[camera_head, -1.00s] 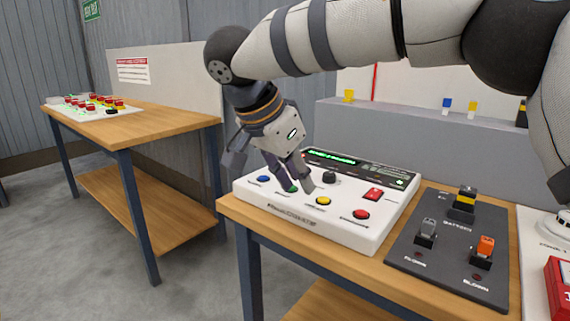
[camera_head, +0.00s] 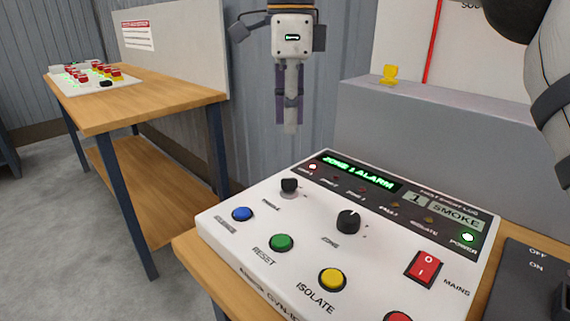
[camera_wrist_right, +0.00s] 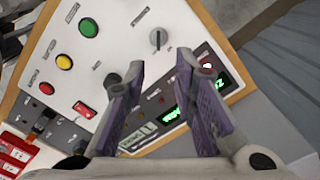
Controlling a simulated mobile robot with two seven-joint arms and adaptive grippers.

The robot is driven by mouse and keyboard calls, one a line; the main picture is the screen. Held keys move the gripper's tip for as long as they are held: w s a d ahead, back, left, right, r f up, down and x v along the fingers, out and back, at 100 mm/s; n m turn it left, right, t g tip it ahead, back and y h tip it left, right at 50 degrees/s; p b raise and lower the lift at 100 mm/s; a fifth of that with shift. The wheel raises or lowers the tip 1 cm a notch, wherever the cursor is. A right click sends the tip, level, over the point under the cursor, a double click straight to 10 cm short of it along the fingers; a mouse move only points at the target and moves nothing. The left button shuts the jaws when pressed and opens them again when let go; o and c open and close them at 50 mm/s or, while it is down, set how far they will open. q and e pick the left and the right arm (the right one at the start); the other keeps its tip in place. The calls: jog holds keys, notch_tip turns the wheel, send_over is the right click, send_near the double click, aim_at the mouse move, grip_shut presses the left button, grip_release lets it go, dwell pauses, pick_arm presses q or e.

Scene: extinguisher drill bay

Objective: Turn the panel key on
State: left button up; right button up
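The white alarm panel (camera_head: 225,230) lies on the wooden table. Its small dark key switch (camera_head: 289,187), labelled like "ENABLE", stands at the panel's far left, above the blue button (camera_head: 242,214). In the right wrist view the key switch (camera_wrist_right: 158,38) is grey and lies beyond the fingertips. My right gripper (camera_head: 289,130) hangs fingers down, higher than the key switch and apart from it. In the right wrist view its fingers (camera_wrist_right: 160,70) are spread with nothing between them. The head view sees them edge-on, overlapping. My left gripper is not in view.
A black zone knob (camera_head: 348,222), green button (camera_head: 281,242), yellow button (camera_head: 332,279) and red mains rocker (camera_head: 424,268) are close by on the panel. The display reads "ZONE 1 ALARM". A grey ledge (camera_head: 400,125) stands behind. Another table (camera_head: 150,95) is at left.

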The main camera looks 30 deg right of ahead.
aim_at(289, 179)
notch_tip(289, 179, down, 11)
jog(key=shift+s+r, duration=0.1)
jog(key=shift+s, duration=0.05)
grip_shut()
